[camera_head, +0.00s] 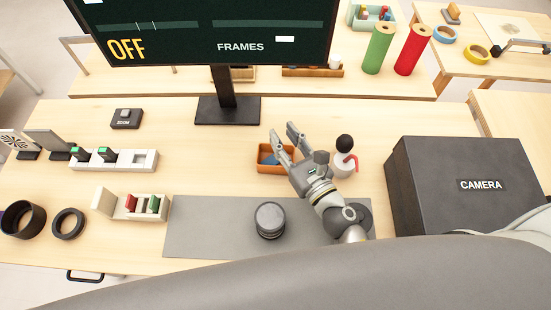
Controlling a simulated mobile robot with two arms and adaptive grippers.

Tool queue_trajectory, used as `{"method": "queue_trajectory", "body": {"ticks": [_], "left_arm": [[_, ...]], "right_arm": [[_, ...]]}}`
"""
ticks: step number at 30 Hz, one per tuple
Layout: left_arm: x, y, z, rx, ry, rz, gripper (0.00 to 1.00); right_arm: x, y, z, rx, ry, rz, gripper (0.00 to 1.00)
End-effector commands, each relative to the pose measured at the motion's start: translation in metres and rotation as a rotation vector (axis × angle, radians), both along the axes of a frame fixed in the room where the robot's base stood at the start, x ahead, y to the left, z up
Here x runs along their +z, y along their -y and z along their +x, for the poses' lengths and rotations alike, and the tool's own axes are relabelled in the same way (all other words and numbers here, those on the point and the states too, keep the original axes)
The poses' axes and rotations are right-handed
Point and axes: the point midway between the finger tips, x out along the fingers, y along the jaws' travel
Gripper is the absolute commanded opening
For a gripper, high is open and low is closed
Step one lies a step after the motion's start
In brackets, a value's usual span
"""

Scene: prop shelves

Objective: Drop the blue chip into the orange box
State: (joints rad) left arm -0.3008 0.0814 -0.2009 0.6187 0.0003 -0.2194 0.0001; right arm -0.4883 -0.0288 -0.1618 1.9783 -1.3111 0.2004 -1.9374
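The small orange box (260,169) stands on the table behind the grey mat. Something blue (266,158) shows inside it, partly covered by my gripper; I cannot tell for sure whether it is the blue chip. My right gripper (283,133) reaches over the right part of the box from the front right. Its two fingers are apart and point to the back left, with nothing seen held between them. My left gripper is not in view.
A white bottle with a black bulb (344,158) stands close right of my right gripper. A large black camera box (450,188) is further right. A dark lens (270,220) stands on the grey mat (205,228). A monitor stand (226,105) is behind the box.

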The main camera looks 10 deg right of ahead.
Motion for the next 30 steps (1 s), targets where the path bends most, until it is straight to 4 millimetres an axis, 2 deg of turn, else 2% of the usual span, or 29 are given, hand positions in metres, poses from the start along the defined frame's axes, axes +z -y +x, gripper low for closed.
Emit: {"method": "queue_trajectory", "body": {"ticks": [6,12,30], "left_arm": [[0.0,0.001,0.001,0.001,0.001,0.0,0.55],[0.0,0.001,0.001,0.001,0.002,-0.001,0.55],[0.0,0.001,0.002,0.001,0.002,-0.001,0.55]], "right_arm": [[-0.001,0.011,-0.032,-0.003,-0.004,0.002,0.3],[0.0,0.017,-0.05,-0.002,-0.002,-0.001,0.3],[0.0,0.018,-0.054,-0.001,0.0,-0.001,0.3]]}}
